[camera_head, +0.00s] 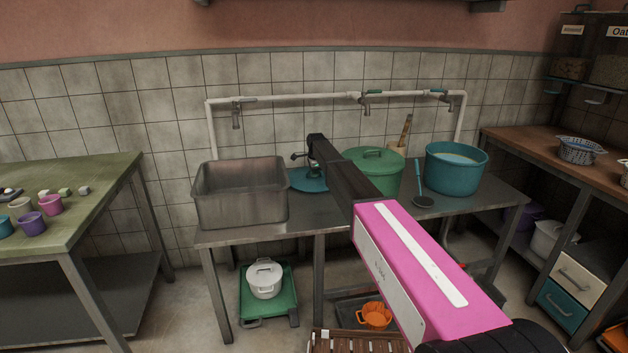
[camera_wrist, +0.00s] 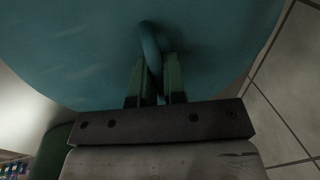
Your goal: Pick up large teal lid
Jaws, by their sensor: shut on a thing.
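The large teal lid (camera_head: 307,183) is between the steel basin and the green pot in the head view, partly hidden by my arm. In the wrist view the teal lid (camera_wrist: 215,45) fills most of the upper picture. Its loop handle (camera_wrist: 150,42) is between my fingers. My gripper (camera_wrist: 157,68) is shut on this handle. In the head view my gripper (camera_head: 304,157) shows small at the end of my arm, just above the lid. I cannot tell whether the lid touches the table. A teal pot (camera_head: 453,176) with pale liquid stands open at the right of the table.
A steel basin (camera_head: 240,208) stands left of the lid, and a green lidded pot (camera_head: 380,180) stands close on its right. A ladle (camera_head: 422,201) lies farther right on the steel table (camera_head: 300,226). Pipes with taps (camera_head: 340,96) run along the wall behind.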

